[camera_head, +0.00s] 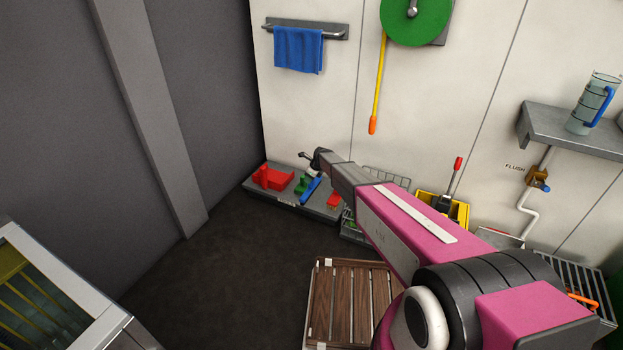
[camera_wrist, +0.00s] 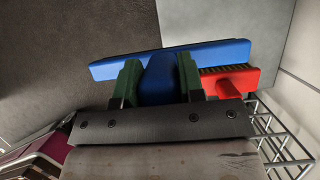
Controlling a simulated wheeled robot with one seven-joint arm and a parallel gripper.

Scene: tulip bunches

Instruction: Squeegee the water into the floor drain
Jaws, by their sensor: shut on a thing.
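In the wrist view, my gripper (camera_wrist: 160,82) has green fingers on both sides of a blue handle. It is shut on this blue squeegee (camera_wrist: 215,53), whose long bar spans crosswise just beyond the fingers. In the head view, the blue squeegee (camera_head: 311,190) shows at the low grey platform, below the end of my arm. I cannot tell whether it touches the platform. The fingers are hard to make out in the head view. No floor drain and no clear water show in either view.
A red brush (camera_wrist: 236,80) lies close beside the squeegee. A red item (camera_head: 272,178) sits on the grey platform (camera_head: 313,210) by the wall. A wire rack (camera_wrist: 280,135) stands at right. A wooden slatted crate (camera_head: 352,300) stands in front. Dark floor (camera_head: 215,280) at left is clear.

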